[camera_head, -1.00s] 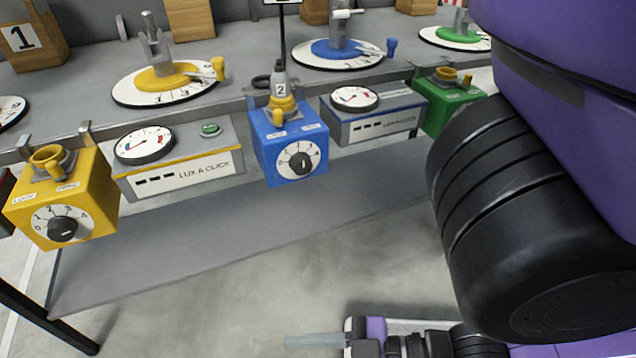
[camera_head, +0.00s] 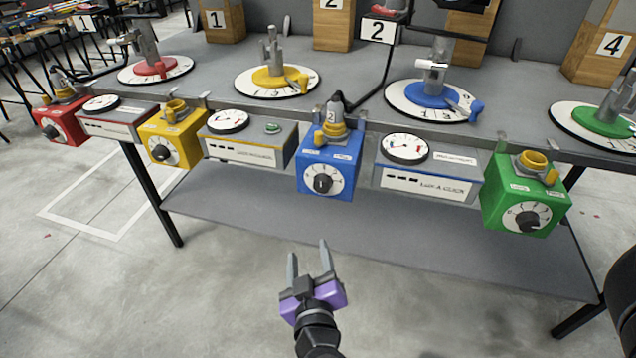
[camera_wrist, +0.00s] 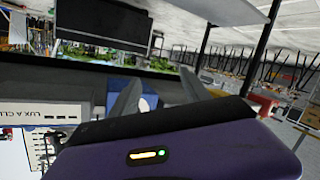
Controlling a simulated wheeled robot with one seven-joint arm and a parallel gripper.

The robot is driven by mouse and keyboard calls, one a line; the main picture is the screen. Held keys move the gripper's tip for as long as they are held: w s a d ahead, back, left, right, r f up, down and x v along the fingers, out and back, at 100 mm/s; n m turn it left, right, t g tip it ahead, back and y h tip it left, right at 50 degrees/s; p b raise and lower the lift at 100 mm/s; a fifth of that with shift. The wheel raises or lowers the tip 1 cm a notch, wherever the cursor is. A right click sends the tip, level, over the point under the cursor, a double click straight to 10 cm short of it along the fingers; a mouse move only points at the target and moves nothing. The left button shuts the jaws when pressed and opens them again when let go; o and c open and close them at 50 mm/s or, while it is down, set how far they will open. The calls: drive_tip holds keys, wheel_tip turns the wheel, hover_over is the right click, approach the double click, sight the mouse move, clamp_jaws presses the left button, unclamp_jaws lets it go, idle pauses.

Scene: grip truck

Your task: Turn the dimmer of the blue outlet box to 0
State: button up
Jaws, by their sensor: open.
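The blue outlet box (camera_head: 345,150) hangs at the front edge of the bench, near the middle of the head view. Its front carries a white dial with a black dimmer knob (camera_head: 323,184). A grey plug marked 2 sits in its top. My gripper (camera_head: 308,262) is open and empty, in front of and below the blue box, with its fingers pointing up toward the bench in the picture. It touches nothing. In the wrist view my gripper (camera_wrist: 158,95) has its fingers apart, with part of a blue thing and a white patch between and behind them, mostly hidden.
A green box (camera_head: 495,210) hangs to the right; yellow (camera_head: 190,125) and red (camera_head: 75,125) boxes hang to the left. Grey meter units (camera_head: 465,170) hang between them. A lower shelf (camera_head: 420,236) runs under the bench. The floor in front is clear.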

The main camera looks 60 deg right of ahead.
sight(321, 189)
wheel_tip(321, 189, up, 11)
drive_tip(key=m+g+h+p, duration=0.1)
drive_tip(key=m+g+h, duration=0.35)
drive_tip(key=m, duration=0.25)
drive_tip(key=shift+t+h, duration=0.25)
drive_tip(key=shift+h, duration=0.1)
drive_tip(key=shift+f+x, duration=0.1)
drive_tip(key=shift+x, duration=2)
drive_tip(key=shift+f+x, duration=0.15)
drive_tip(key=shift+x, duration=1.95)
clamp_jaws()
